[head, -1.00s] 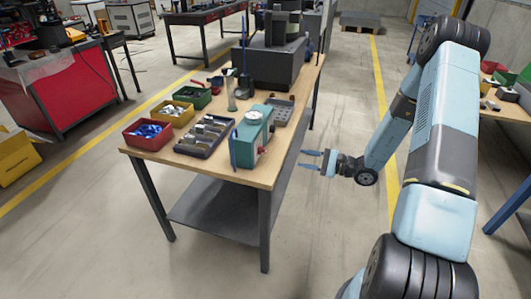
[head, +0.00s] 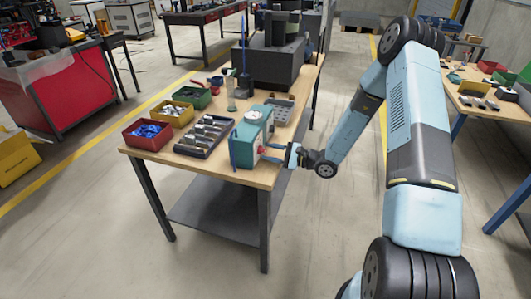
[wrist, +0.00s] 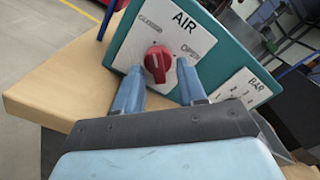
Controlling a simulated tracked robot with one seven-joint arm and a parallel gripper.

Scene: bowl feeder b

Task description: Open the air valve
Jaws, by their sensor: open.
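The air valve is a red knob (wrist: 157,62) on a white plate (wrist: 165,32) marked AIR, with CLOSED at left and OPEN at right in the wrist view. A white line on the knob's face runs roughly up and down. The plate is on a teal box (head: 246,142), which stands near the right edge of the wooden table in the head view. My gripper (wrist: 160,80) is open in the wrist view, its blue fingers pointing at the knob, one on each side below it. I cannot tell whether they touch it. My gripper also shows in the head view (head: 274,153).
A second white plate marked BAR (wrist: 245,88) is right of the valve. A grey tray of metal parts (head: 204,137), a red bin (head: 147,142), a yellow bin and a green bin stand left of the box. The floor right of the table (head: 330,220) is clear.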

